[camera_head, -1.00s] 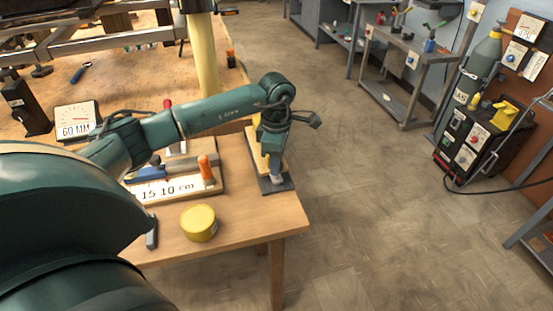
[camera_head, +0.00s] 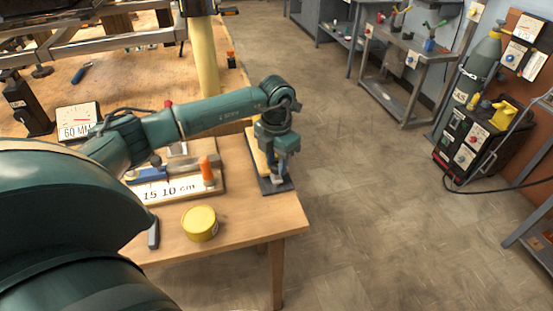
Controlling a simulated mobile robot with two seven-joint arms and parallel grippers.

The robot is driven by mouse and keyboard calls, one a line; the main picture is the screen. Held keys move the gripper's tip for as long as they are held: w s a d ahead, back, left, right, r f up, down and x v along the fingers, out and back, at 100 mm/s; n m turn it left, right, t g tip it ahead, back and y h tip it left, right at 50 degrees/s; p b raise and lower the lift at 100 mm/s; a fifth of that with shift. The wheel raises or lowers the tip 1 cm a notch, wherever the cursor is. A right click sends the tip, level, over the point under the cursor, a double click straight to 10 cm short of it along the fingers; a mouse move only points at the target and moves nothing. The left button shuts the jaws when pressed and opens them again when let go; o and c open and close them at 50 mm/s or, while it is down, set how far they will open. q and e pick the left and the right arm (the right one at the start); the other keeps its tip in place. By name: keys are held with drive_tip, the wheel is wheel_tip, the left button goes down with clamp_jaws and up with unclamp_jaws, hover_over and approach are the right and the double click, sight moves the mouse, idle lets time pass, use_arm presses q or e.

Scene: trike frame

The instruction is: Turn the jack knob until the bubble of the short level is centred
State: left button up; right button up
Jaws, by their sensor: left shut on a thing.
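My left gripper (camera_head: 279,176) points down at the near end of a dark, narrow base plate (camera_head: 283,187) on the right edge of the wooden table. It is shut on a small grey piece low on that plate, which looks like the jack knob; the fingers hide most of it. A yellow block (camera_head: 254,150) lies along the same plate, partly behind my wrist. I cannot make out the short level or its bubble; my left arm covers part of this area. My right gripper is not in view.
A board marked "15 10 cm" (camera_head: 173,190) with an orange-handled tool (camera_head: 207,171) lies left of the gripper. A round yellow tin (camera_head: 199,223) stands near the table's front edge. A "60 MM" dial card (camera_head: 78,121) stands at left. Open floor lies to the right.

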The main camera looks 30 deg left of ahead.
sight(277, 165)
use_arm(q)
drive_tip(key=n+p, duration=0.1)
drive_tip(key=n, duration=0.5)
drive_tip(key=shift+r+n, duration=0.1)
drive_tip(key=shift+n, duration=0.2)
drive_tip(key=shift+n+p, duration=0.75)
drive_tip(key=shift+n, duration=1.05)
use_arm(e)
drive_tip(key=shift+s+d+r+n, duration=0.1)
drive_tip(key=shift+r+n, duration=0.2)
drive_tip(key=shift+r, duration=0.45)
use_arm(q)
drive_tip(key=o, duration=1)
wheel_tip(277, 165, up, 13)
drive_tip(key=shift+r+b, duration=0.1)
drive_tip(key=shift+b, duration=0.2)
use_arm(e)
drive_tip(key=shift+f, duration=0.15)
